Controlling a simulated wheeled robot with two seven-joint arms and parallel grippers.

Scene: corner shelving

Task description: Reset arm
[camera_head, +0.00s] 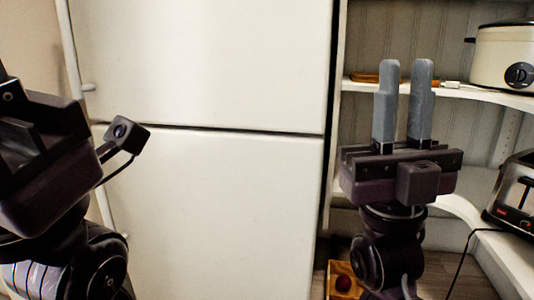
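My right gripper (405,66) stands upright in front of the corner shelving, its two grey fingers pointing up. A narrow gap shows between the fingers, with nothing in it. My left gripper's dark body (45,165) is at the left edge. Its fingers are outside the picture, so its opening and any hold are hidden.
A white fridge-like front (215,210) fills the middle behind my arms. On the right, the white shelves (495,98) hold a cream cooker (503,55) and a toaster (514,196). A wooden box (341,278) with a dark red round thing sits low behind my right arm.

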